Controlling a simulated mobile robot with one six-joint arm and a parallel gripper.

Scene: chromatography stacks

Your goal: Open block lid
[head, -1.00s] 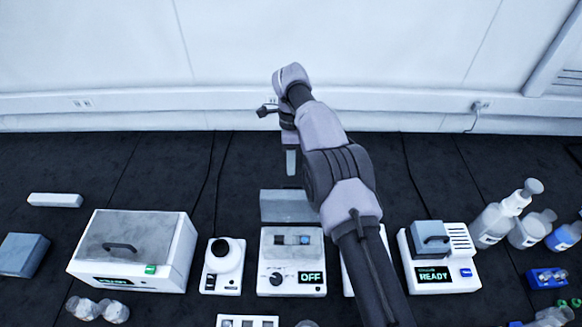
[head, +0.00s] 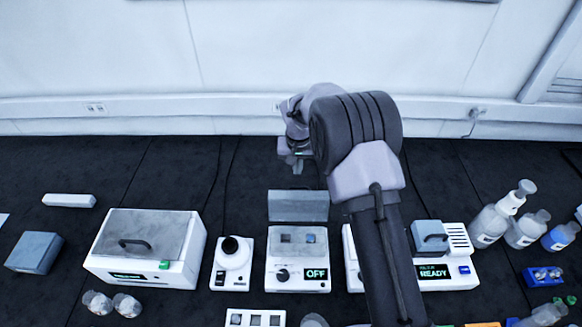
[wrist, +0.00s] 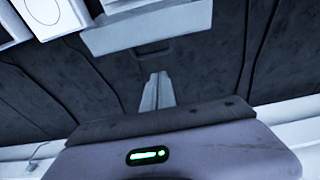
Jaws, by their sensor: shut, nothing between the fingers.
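The block unit (head: 298,272) is a white box with a dark knob, an OFF display and a pale block top with two square wells. Its grey lid (head: 298,206) stands raised behind the wells. The lid also shows as a pale panel with a small handle in the wrist view (wrist: 150,30). My gripper (head: 297,168) is above and behind the lid in the head view, apart from it. In the wrist view its fingers (wrist: 156,82) are together with nothing between them, pointing toward the lid across dark bench.
A white lidded unit (head: 143,262) and a small round-topped device (head: 232,263) stand to the left. A READY unit (head: 447,272) with a grey handled lid and several bottles (head: 490,224) stand to the right. The bench behind is mostly clear, crossed by cables.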

